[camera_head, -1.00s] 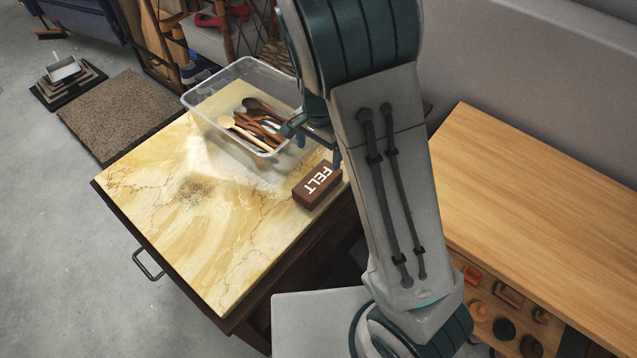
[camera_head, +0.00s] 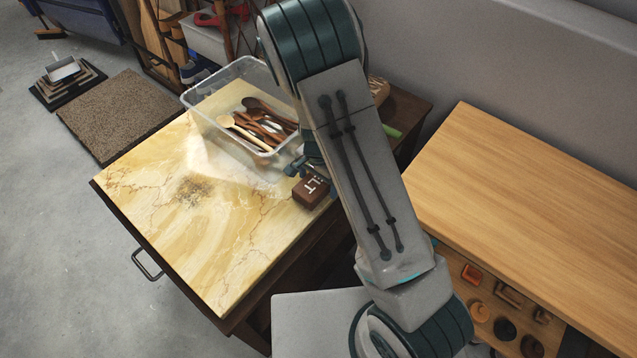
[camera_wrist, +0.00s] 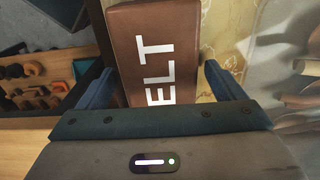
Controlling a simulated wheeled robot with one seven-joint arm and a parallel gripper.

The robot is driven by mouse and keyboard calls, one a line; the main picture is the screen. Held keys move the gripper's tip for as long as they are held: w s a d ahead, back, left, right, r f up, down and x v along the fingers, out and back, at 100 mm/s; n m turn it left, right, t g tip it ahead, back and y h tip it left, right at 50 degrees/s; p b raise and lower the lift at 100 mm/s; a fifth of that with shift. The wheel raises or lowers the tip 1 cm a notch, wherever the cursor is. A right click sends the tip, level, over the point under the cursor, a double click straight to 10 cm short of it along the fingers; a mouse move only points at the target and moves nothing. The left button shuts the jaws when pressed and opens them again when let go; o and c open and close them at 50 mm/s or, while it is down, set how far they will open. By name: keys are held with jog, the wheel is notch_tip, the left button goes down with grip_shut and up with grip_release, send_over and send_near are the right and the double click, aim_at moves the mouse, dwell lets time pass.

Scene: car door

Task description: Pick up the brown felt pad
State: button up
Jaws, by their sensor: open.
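The brown felt pad (camera_head: 309,192) is a small block with white lettering, lying on the yellow marble-look tabletop (camera_head: 215,240) near its right edge. In the head view, my gripper and arm cover part of it. In the wrist view, the felt pad (camera_wrist: 152,55) lies between the two blue fingers of my gripper (camera_wrist: 158,85). The left finger is close to the pad's left side, and a gap shows on the right. My gripper is open and holds nothing. I cannot tell the exact height of the fingertips over the pad.
A clear plastic bin (camera_head: 212,118) with several wooden spoons stands just behind the pad. A light wooden bench (camera_head: 530,200) stands to the right, with several small items on a shelf below. The front and left of the marble top are clear, apart from a dark speckled patch.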

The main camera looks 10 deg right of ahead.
aim_at(317, 179)
jog(key=c, duration=1.1)
jog(key=shift+r, duration=0.8)
notch_tip(317, 179, up, 3)
jog(key=shift+w+f, duration=0.1)
jog(key=s+d+r, duration=0.1)
jog(key=s+r, duration=0.1)
jog(key=s, duration=0.1)
jog(key=s+d+r, duration=0.1)
jog(key=s+r, duration=0.1)
jog(key=s, duration=0.2)
jog(key=s+d+r, duration=0.1)
jog(key=s+r, duration=0.1)
jog(key=s, duration=0.2)
jog(key=shift+s+d+r+p, duration=0.1)
jog(key=shift+d+r+p, duration=0.25)
jog(key=shift+d, duration=0.05)
